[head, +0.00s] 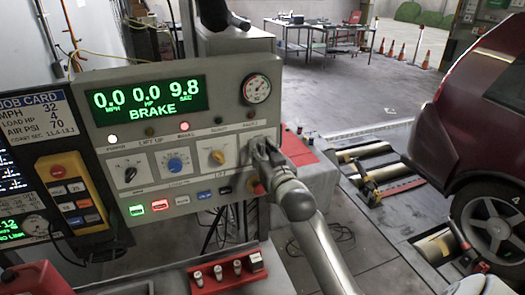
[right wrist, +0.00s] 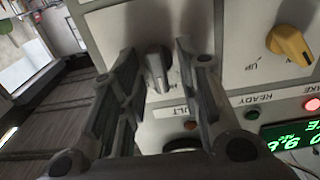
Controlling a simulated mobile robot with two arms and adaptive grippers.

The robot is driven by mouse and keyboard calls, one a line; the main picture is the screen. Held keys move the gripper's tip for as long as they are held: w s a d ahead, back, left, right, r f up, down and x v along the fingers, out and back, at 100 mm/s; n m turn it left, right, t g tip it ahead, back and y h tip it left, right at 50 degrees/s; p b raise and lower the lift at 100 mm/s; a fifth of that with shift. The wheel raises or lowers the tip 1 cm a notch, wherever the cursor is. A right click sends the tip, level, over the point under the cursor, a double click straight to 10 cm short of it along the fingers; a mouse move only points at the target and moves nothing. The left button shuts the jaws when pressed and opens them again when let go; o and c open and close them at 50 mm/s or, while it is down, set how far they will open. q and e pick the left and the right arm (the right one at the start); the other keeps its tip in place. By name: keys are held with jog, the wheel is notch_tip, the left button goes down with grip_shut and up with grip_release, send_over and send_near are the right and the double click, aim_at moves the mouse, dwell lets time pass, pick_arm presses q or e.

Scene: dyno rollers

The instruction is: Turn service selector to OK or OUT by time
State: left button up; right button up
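The control panel (head: 95,180) has a green display (head: 150,95) reading 0.0 MPH, 0.0 HP, 9.8 SEC and BRAKE. A grey selector knob (right wrist: 158,70) shows in the right wrist view on a pale plate. It lies between the two fingers of my right gripper (right wrist: 160,85), with a visible gap on each side. In the head view my right gripper (head: 262,150) is at the panel's right side and hides this knob. Its fingers are open. The knob's position markings are not readable. My left gripper is not in view.
The panel also has a black knob (head: 130,174), blue knob (head: 175,165), yellow knob (head: 217,157), round gauge (head: 256,88) and a lower row of buttons. A job card (head: 32,115) hangs left. A maroon car (head: 485,110) stands right, near floor rollers (head: 372,171).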

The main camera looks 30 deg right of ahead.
jog(key=shift+c, duration=0.5)
grip_shut()
jog(key=shift+m+p, duration=0.3)
jog(key=shift+m, duration=0.1)
jog(key=m+p, duration=0.2)
jog(key=m, duration=0.1)
jog(key=shift+d+r+m, duration=0.1)
jog(key=shift+m, duration=0.2)
jog(key=shift+d+m+p, duration=0.1)
jog(key=shift+m+p, duration=0.8)
jog(key=shift+m, duration=0.8)
jog(key=shift+o, duration=0.5)
grip_release()
